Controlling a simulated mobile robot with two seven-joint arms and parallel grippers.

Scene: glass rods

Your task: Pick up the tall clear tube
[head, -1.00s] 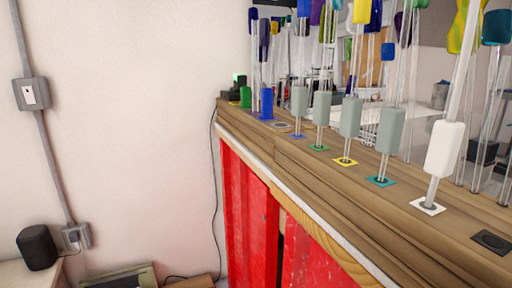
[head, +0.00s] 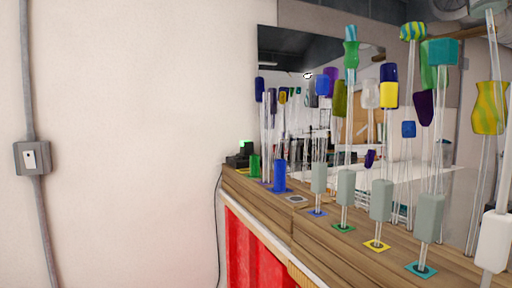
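Several tall clear rods stand upright in a row on a wooden ledge (head: 300,213). One clear rod (head: 349,115) rises from a grey block (head: 344,198) on a green square. Another grey block (head: 381,200) stands on a yellow square, and one (head: 429,218) on a teal square. A white block (head: 494,241) with a clear rod (head: 503,140) is cut off at the right edge. Coloured pieces sit high on many rods, such as a yellow-green one (head: 490,108). I cannot tell which rod is the tall clear tube. Neither gripper is in view.
A blue block (head: 279,176) and a green block (head: 254,166) stand at the ledge's far end. A red panel (head: 246,245) is below the ledge. Behind the rods is a reflective surface or opening. A bare wall with a switch box (head: 32,158) fills the left.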

